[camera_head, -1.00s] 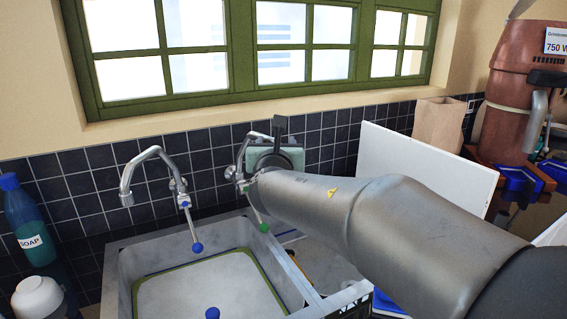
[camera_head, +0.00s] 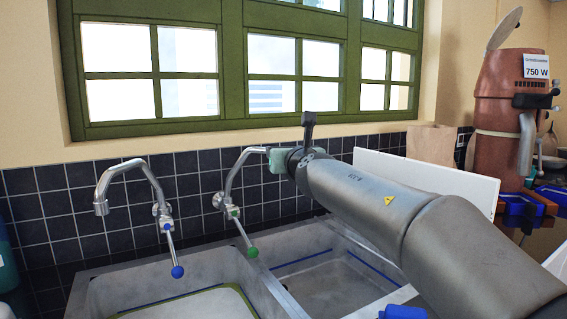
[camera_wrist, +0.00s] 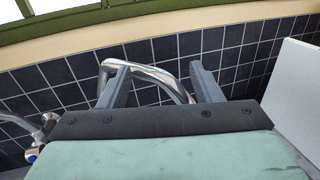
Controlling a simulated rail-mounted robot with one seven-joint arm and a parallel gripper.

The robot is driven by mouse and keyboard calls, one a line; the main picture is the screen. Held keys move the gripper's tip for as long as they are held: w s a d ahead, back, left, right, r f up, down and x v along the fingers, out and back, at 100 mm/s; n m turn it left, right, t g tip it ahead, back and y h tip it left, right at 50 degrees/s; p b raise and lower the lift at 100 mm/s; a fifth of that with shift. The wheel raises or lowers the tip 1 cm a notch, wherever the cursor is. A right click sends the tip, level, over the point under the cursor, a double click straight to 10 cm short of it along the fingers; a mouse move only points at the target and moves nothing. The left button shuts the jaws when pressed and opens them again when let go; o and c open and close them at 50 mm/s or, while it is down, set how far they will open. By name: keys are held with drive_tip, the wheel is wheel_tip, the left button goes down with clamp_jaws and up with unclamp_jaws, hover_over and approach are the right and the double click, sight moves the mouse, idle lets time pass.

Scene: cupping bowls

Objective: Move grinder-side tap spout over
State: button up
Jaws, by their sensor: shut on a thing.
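The grinder-side tap (camera_head: 232,212) is the right one of two chrome wall taps, with a green-knobbed lever. Its curved spout (camera_head: 233,170) rises and bends right to my gripper (camera_head: 270,150), which is at its far end. In the wrist view my gripper (camera_wrist: 162,85) has its two grey fingers on either side of the chrome spout (camera_wrist: 150,73), shut on it. The spout's outlet end is partly hidden by my gripper. The left tap (camera_head: 130,165) has a blue-knobbed lever, and its spout points left over the left basin.
A double sink (camera_head: 262,290) lies below, with a divider between its basins. A white board (camera_head: 430,180) stands right, behind my arm. A paper bag (camera_head: 430,140) and the copper grinder (camera_head: 508,95) are farther right. Tiled wall and a green-framed window (camera_head: 233,60) are behind.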

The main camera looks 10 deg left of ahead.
drive_tip(key=shift+w+a+f+n+g+y+b, duration=0.15)
drive_tip(key=shift+a+n+g+y+b, duration=0.2)
drive_tip(key=shift+b, duration=0.25)
drive_tip(key=shift+w+a+f+n+g+y+b, duration=0.15)
drive_tip(key=shift+a+y+b, duration=0.1)
drive_tip(key=shift+y+b, duration=0.25)
drive_tip(key=shift+w+d+n+g+y+b, duration=0.15)
drive_tip(key=shift+w+n+g+y+b, duration=0.55)
drive_tip(key=shift+b, duration=0.95)
drive_tip(key=shift+c, duration=0.2)
drive_tip(key=shift+w, duration=0.3)
drive_tip(key=o, duration=0.6)
drive_tip(key=shift+c, duration=0.2)
drive_tip(key=shift+t, duration=0.3)
drive_tip(key=b+v, duration=0.1)
drive_tip(key=v, duration=0.5)
drive_tip(key=b+v, duration=0.1)
drive_tip(key=v, duration=1)
drive_tip(key=shift+d+r+b, duration=0.35)
drive_tip(key=shift+d+b, duration=0.05)
drive_tip(key=shift+d, duration=0.25)
